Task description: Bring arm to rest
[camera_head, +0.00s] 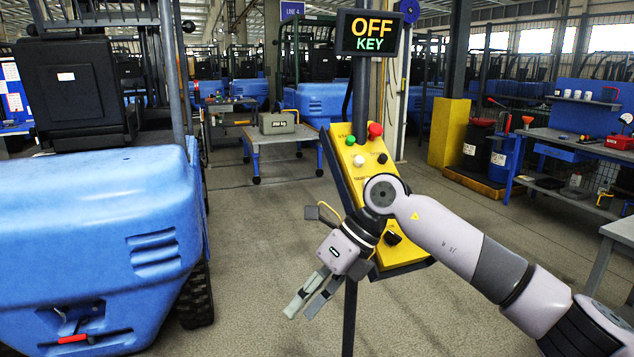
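My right arm (445,240) reaches in from the lower right. My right gripper (301,311) hangs in front of a yellow control panel's lower left side, pointing down and left. Its two fingers stand apart with a narrow gap, and nothing is between them. The yellow control panel (352,172) is tilted on a dark post and carries a red button (375,131), a green one, a white one and black knobs. My forearm and wrist hide part of its lower half. My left gripper is not in view.
A sign (368,33) above the panel reads "OFF KEY". A blue counterweight (100,240) on a forklift fills the left, with a red-handled part low on it. A wheeled cart (280,136) stands behind. Workbenches (590,145) line the right. The floor between is clear.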

